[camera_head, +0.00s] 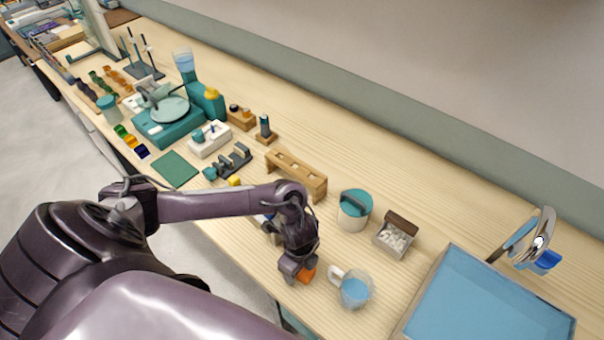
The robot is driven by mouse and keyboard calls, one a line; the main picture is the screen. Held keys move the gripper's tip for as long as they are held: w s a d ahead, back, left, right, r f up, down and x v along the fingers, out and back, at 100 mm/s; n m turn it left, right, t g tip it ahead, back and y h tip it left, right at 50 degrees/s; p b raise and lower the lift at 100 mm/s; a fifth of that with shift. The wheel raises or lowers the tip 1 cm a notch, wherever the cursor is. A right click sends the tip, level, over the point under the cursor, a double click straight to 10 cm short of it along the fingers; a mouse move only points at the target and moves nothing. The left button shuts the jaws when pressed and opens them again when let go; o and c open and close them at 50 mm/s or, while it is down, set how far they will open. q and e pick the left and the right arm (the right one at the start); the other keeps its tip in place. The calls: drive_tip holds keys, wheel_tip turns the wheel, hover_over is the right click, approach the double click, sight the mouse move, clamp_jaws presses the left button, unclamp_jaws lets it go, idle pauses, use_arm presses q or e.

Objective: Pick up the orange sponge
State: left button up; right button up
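An orange sponge (306,275) lies near the front edge of the table, left of a mug of blue liquid. It is partly hidden by my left gripper (295,275). That gripper points down at the sponge, at its left side. The fingers are small and dark here, so I cannot tell whether they are open or shut, or whether they touch the sponge. My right gripper is not in view.
The clear mug (354,289) stands close to the sponge. A white pot with a teal lid (354,208), a box of white pieces (395,237), a wooden rack (297,174) and a blue tray (484,308) are nearby. Small tools crowd the table's left.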

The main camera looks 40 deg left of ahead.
use_arm(q)
drive_tip(key=c, duration=1)
drive_tip(key=shift+c, duration=0.2)
drive_tip(key=shift+r, duration=0.55)
wheel_tip(320, 180, up, 4)
drive_tip(key=shift+w+r, duration=0.1)
drive_tip(key=shift+r, duration=0.05)
wheel_tip(320, 180, up, 15)
drive_tip(key=p, duration=0.3)
drive_tip(key=shift+f, duration=0.2)
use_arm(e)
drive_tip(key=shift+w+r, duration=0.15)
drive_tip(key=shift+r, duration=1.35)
